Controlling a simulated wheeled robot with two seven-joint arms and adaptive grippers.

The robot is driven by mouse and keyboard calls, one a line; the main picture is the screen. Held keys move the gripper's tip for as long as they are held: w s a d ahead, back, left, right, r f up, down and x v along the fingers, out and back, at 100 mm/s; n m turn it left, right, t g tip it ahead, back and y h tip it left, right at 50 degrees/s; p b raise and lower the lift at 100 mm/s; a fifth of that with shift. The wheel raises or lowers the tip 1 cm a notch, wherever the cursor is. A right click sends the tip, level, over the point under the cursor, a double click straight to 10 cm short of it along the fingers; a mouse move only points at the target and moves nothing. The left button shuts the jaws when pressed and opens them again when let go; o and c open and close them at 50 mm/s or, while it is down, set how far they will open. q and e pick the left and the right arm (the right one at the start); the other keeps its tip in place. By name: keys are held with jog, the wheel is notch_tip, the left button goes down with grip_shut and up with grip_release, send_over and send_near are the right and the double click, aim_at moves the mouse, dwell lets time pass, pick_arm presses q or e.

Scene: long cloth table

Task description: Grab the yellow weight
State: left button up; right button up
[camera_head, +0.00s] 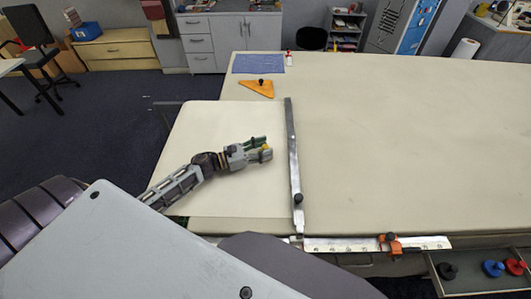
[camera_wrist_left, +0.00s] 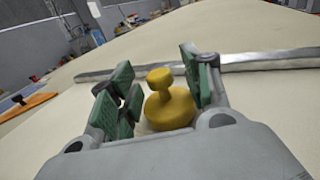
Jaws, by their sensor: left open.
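The yellow weight (camera_wrist_left: 168,108) has a wide round base and a knob on top. It stands upright on the pale cloth table (camera_head: 400,140). My left gripper (camera_wrist_left: 157,66) is open, with its green-padded fingers on either side of the weight. In the head view my left gripper (camera_head: 264,148) lies low over the table, left of a metal straightedge, and only a small yellow bit of the weight (camera_head: 266,147) shows between the fingers. Whether a finger touches the weight is not clear. My right gripper is not in view.
A metal straightedge (camera_head: 292,160) lies just beyond the fingertips. A metal ruler (camera_head: 345,244) with an orange clamp (camera_head: 391,245) runs along the front edge. An orange triangle (camera_head: 257,89) and blue mat (camera_head: 258,63) lie farther back. A drawer (camera_head: 470,285) holds black, blue and red weights. The table's right is clear.

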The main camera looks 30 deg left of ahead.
pick_arm(q)
jog(key=shift+w+d, duration=0.4)
jog(key=shift+w, duration=0.05)
jog(key=shift+r, duration=0.1)
grip_shut()
